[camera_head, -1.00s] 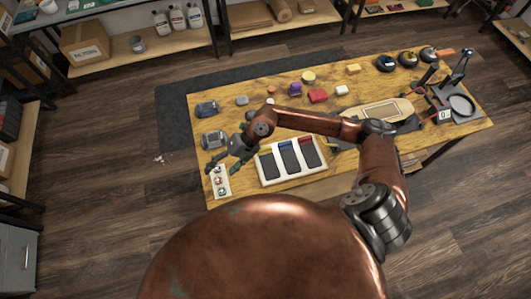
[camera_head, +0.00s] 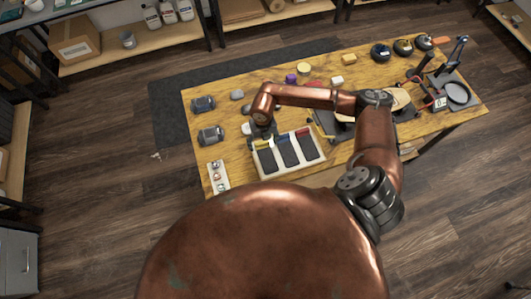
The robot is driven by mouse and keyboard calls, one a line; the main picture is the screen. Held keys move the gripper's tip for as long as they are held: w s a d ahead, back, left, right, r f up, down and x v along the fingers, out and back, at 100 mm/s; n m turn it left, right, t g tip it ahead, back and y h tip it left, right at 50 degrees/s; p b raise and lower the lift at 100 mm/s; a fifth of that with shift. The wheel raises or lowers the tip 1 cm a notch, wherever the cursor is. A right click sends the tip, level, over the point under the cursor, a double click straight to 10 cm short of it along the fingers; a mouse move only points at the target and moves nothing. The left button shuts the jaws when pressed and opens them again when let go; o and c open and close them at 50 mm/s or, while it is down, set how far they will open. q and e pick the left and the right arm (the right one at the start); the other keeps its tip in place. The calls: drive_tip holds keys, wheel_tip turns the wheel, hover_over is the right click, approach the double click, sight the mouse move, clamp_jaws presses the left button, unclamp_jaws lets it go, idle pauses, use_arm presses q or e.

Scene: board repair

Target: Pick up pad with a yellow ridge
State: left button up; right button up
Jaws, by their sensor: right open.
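A pale tray (camera_head: 291,171) on the wooden table holds three dark pads side by side, each with a coloured ridge at its far end. The leftmost pad (camera_head: 268,161) appears to have the yellow ridge, partly covered by my gripper. The middle pad (camera_head: 287,153) and the right pad (camera_head: 306,148) have ridges of other colours. My right gripper (camera_head: 263,138) points down at the far end of the leftmost pad. It is open, and contact with the ridge cannot be made out. My left gripper is not in view.
A white strip with several round parts (camera_head: 217,177) lies left of the tray. Dark grey boxy devices (camera_head: 210,135) and small coloured items stand behind it. A stand with a round plate (camera_head: 457,94) is at the table's right end. My copper arm covers part of the table.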

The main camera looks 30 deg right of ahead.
sight(270, 156)
drive_tip(key=shift+f, duration=0.6)
drive_tip(key=shift+c, duration=0.3)
drive_tip(key=c, duration=1)
drive_tip(key=shift+r, duration=0.1)
drive_tip(key=shift+w+r, duration=0.1)
drive_tip(key=shift+r, duration=0.5)
drive_tip(key=shift+s+d+r+p, duration=0.1)
drive_tip(key=shift+s+r+p, duration=0.1)
drive_tip(key=shift+s+r, duration=2.3)
drive_tip(key=shift+s+a+r+p, duration=0.1)
drive_tip(key=shift+s+r+p, duration=0.1)
drive_tip(key=shift+s+r, duration=2.3)
drive_tip(key=shift+s+d+r+p, duration=0.1)
drive_tip(key=shift+s+r+p, duration=0.1)
drive_tip(key=shift+s+r, duration=2.25)
